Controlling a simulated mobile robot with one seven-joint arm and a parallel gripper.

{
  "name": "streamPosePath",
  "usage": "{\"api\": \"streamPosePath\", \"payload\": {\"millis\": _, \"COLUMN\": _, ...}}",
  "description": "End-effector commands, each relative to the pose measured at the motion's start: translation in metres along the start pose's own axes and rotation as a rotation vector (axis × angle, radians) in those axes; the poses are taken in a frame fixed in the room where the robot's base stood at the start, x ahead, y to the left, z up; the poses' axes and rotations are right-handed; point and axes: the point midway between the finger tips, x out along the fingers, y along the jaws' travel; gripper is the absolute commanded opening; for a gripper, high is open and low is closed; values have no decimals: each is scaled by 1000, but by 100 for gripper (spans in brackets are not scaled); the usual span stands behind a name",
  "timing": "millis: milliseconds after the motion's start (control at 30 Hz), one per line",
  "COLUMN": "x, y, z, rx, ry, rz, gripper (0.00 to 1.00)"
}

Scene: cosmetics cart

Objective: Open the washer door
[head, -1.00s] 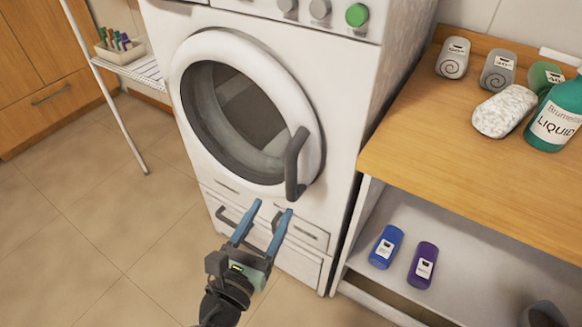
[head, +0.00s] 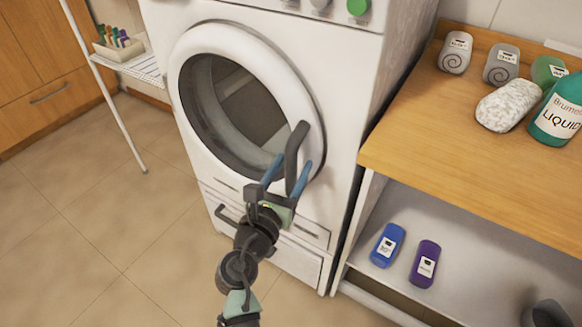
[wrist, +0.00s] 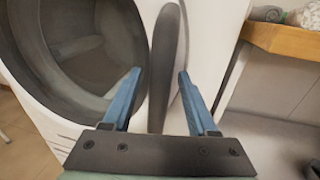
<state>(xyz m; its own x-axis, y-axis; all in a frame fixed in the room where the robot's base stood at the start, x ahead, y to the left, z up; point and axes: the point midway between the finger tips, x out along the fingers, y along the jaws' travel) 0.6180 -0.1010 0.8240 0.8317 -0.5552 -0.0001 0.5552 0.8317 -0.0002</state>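The white washer (head: 345,110) stands in the middle of the head view, with its round door (head: 197,150) closed. A dark grey curved handle (head: 293,150) is on the door's right side; it also shows in the wrist view (wrist: 164,65). My gripper (head: 289,168) is open at the handle's lower part. In the wrist view its two blue fingers (wrist: 157,80) stand on either side of the handle, with gaps left and right. Whether a finger touches the handle cannot be told.
A wooden counter (head: 440,135) to the right holds rolled towels, a speckled bundle and a teal liquid bottle (head: 558,112). A white rack (head: 140,68) is at the left. The tiled floor (head: 90,220) at left is clear.

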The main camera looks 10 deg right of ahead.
Motion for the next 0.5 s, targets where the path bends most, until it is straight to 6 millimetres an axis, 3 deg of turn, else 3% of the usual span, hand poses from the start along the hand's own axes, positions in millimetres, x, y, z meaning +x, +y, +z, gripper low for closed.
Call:
{"api": "streamPosePath", "payload": {"millis": 33, "x": 0, "y": 0, "z": 0, "rx": 0, "ry": 0, "rz": 0, "gripper": 48}}
{"api": "streamPosePath", "payload": {"millis": 300, "x": 0, "y": 0, "z": 0, "rx": 0, "ry": 0, "rz": 0, "gripper": 0}}
{"api": "streamPosePath", "payload": {"millis": 500, "x": 0, "y": 0, "z": 0, "rx": 0, "ry": 0, "rz": 0, "gripper": 0}}
